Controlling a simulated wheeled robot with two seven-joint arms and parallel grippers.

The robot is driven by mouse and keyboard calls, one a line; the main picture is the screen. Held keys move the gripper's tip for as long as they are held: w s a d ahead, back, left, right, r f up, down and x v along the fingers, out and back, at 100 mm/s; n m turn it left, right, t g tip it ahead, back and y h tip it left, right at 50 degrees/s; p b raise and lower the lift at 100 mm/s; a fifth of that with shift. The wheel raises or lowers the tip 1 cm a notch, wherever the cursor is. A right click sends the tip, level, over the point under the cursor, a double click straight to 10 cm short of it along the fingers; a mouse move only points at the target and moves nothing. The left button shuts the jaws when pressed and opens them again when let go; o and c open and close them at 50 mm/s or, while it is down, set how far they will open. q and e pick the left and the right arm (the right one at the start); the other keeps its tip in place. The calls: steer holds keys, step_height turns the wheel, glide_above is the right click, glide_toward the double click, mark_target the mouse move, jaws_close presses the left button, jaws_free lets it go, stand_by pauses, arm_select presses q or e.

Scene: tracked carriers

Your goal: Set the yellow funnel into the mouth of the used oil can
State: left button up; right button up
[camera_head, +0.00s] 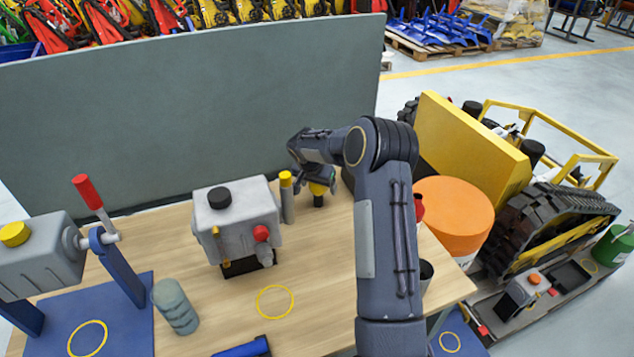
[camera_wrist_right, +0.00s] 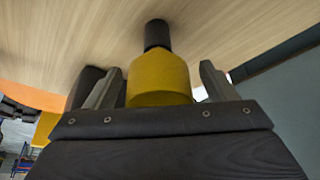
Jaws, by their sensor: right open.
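The yellow funnel (camera_head: 318,188) stands at the back of the wooden table, its narrow black part downward. In the right wrist view the yellow funnel (camera_wrist_right: 158,80) lies between the two fingers, with a visible gap on each side. My right gripper (camera_head: 319,180) is open around or just above it; the arm hides part of this area. The right gripper (camera_wrist_right: 158,72) holds nothing. I cannot tell for certain which container is the used oil can; a green can (camera_head: 612,245) stands at the far right edge, partly cut off. My left gripper is out of view.
A grey tank (camera_head: 238,225) and a grey cylinder with a yellow cap (camera_head: 286,200) stand close left of the funnel. A tall panel (camera_head: 190,100) rises behind. An orange drum (camera_head: 455,210) and a tracked carrier (camera_head: 545,225) are right of the table.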

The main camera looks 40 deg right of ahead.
steer(key=shift+x, duration=1)
steer(key=c, duration=1.1)
steer(key=shift+o, duration=0.2)
steer(key=shift+r, duration=0.1)
